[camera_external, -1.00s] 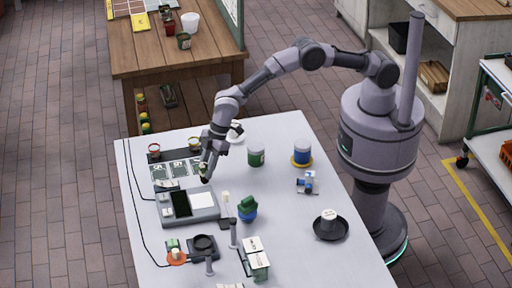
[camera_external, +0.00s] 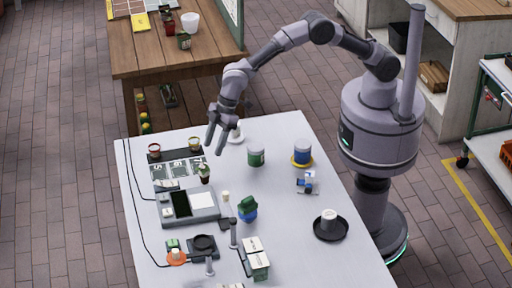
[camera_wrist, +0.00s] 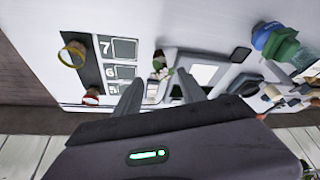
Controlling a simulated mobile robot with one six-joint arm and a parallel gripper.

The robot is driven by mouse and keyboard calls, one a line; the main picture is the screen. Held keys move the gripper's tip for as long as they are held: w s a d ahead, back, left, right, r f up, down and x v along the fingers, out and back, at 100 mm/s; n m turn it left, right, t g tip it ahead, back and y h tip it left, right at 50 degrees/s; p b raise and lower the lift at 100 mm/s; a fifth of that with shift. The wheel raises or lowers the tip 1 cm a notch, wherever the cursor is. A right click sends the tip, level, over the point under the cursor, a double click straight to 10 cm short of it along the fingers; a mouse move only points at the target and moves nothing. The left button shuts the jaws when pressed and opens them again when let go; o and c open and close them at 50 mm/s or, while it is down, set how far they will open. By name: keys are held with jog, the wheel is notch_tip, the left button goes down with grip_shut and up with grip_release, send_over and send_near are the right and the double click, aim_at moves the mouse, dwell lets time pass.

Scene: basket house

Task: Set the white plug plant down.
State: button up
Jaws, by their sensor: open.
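The white plug plant (camera_external: 204,173), a small dark pot with a pale top, stands upright by the right end of the numbered cards (camera_external: 170,171), just behind the grey device with the dark screen. I cannot tell whether its base is on a card or beside it. In the wrist view the plant (camera_wrist: 160,66) shows beyond my fingertips. My gripper (camera_external: 214,150) is open and empty, above and behind the plant, apart from it. In the wrist view its two fingers (camera_wrist: 161,86) are spread wide.
The grey device (camera_external: 190,207) with dark screen and white pad is in front of the plant. Two small pots (camera_external: 154,150) (camera_external: 195,145) stand behind the cards. A green can (camera_external: 256,156) and a blue can (camera_external: 302,152) stand to the right.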

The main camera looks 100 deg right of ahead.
jog(key=s+d+r+m, duration=0.2)
jog(key=s+r, duration=0.6)
jog(key=r, duration=0.2)
jog(key=s+d+r+m, duration=0.2)
jog(key=s+d+r, duration=0.1)
jog(key=s+r, duration=0.65)
jog(key=s+d+m+t, duration=0.1)
jog(key=s+m, duration=0.4)
jog(key=s, duration=2)
jog(key=shift+s+d+f+t, duration=0.15)
jog(key=shift+s+d+t, duration=0.15)
jog(key=shift+d, duration=0.35)
